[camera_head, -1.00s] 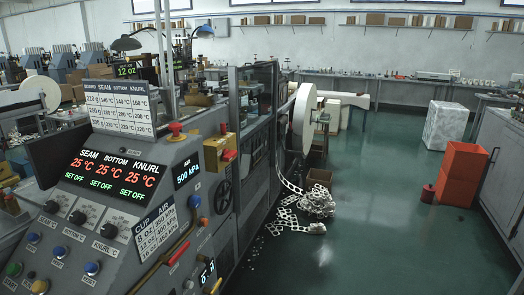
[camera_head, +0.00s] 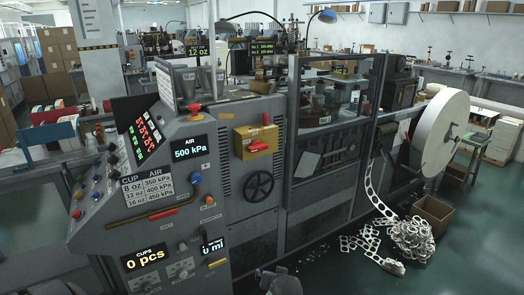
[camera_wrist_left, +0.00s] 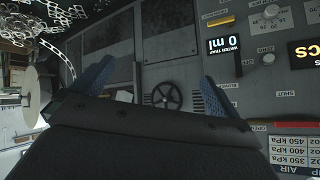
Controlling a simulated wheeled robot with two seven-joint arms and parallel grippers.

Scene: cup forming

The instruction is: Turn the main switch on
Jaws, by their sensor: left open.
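The likely main switch is a yellow box (camera_head: 256,141) with a red handle (camera_head: 258,146) on the machine's grey front, in the head view. The handle lies roughly level, tilted slightly. My left gripper (camera_wrist_left: 155,84) is open and empty in the wrist view, its two blue fingers spread wide. The black handwheel (camera_wrist_left: 167,95) shows beyond and between those fingers, apart from them. A small dark part at the bottom edge of the head view seems to be my gripper, low in front of the machine. The yellow box does not show in the wrist view. My right gripper is not in view.
The control panel (camera_head: 150,185) projects left of the box, with a red emergency button (camera_head: 195,110) on top. The handwheel (camera_head: 258,186) sits below the box. Paper scrap (camera_head: 410,240) and a cardboard box (camera_head: 434,214) lie on the floor at right.

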